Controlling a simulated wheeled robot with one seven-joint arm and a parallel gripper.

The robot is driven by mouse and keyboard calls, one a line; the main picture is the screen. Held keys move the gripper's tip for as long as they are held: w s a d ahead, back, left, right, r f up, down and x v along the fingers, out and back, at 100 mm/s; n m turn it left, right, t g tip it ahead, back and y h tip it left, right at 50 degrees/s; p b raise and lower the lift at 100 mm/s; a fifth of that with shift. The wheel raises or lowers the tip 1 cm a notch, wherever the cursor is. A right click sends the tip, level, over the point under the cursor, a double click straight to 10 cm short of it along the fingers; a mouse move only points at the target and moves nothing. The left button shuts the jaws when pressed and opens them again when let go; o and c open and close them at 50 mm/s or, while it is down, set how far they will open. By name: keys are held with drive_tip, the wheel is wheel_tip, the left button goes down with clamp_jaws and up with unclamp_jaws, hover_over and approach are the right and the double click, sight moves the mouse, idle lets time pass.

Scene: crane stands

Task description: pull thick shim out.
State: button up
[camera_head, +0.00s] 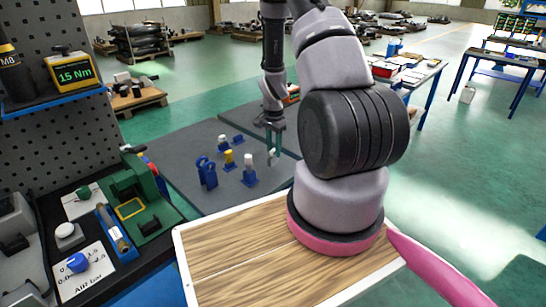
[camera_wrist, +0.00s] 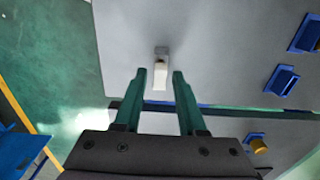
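My gripper (camera_head: 274,136) points down over the grey mat at the centre of the head view. In the wrist view my gripper (camera_wrist: 160,74) is open, with its two green fingers apart. A pale, narrow upright piece (camera_wrist: 161,72) lies between the fingertips in the picture, with a gap on each side. I cannot tell for sure whether it is the thick shim. In the head view a pale piece (camera_head: 273,158) shows just below the fingers. Blue stands are close to the left, one with a white top (camera_head: 249,161) and one with a yellow top (camera_head: 228,156).
A blue two-armed stand (camera_head: 206,172) and small blue brackets (camera_head: 238,140) are on the grey mat (camera_head: 180,165). Blue brackets (camera_wrist: 283,80) also show at the right of the wrist view, with a yellow-topped stand (camera_wrist: 258,146) below. A tool bench (camera_head: 150,240) is at left.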

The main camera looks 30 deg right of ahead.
sight(274, 150)
clamp_jaws()
drive_tip(key=shift+r, duration=3.15)
